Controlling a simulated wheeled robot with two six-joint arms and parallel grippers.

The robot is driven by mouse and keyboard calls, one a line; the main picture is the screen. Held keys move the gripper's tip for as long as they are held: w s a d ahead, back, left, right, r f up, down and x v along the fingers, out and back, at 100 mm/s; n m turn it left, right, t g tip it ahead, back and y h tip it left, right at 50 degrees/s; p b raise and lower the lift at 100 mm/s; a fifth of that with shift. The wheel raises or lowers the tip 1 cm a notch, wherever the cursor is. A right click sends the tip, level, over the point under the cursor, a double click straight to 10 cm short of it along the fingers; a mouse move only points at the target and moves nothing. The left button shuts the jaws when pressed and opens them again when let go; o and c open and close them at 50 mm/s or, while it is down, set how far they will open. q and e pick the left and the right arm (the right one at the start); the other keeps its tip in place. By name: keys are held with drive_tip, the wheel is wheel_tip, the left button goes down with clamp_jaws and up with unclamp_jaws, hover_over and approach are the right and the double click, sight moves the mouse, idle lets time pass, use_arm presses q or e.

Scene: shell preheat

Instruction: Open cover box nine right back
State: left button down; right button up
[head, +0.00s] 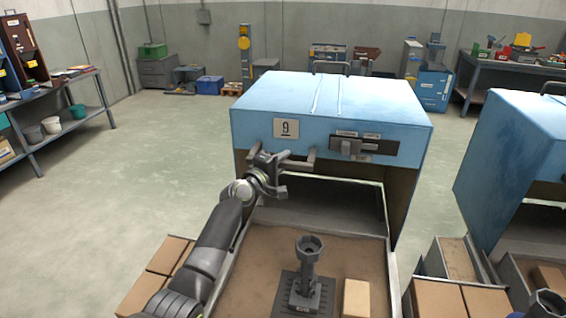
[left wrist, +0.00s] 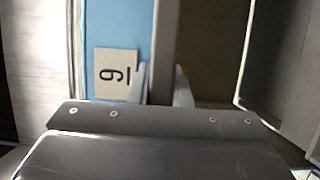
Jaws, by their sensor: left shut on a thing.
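The blue cover (head: 330,105) of box nine carries a number 9 plate (head: 286,128) on its front face. A grey handle bar (head: 300,164) runs along the front below the plate. My left gripper (head: 268,168) is shut on this handle near its left end. In the left wrist view the 9 plate (left wrist: 115,74) lies beside the handle bar (left wrist: 166,35), and the fingertips (left wrist: 161,88) are on either side of the bar. Below the cover's front edge, a dark gap shows above the sandy tray. My right gripper is not in view.
A dark stand with a ring top (head: 304,275) and a tan block (head: 356,298) are in the tray in front of the cover. A second blue cover (head: 520,140) stands at the right. Cardboard boxes (head: 165,262) lie at the lower left. The floor at left is clear.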

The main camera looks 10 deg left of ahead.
use_arm(q)
drive_tip(key=c, duration=1.3)
unclamp_jaws()
drive_tip(key=v, duration=1.7)
drive_tip(key=shift+s+a+p, duration=0.15)
drive_tip(key=shift+s+p, duration=0.05)
drive_tip(key=shift+p, duration=0.2)
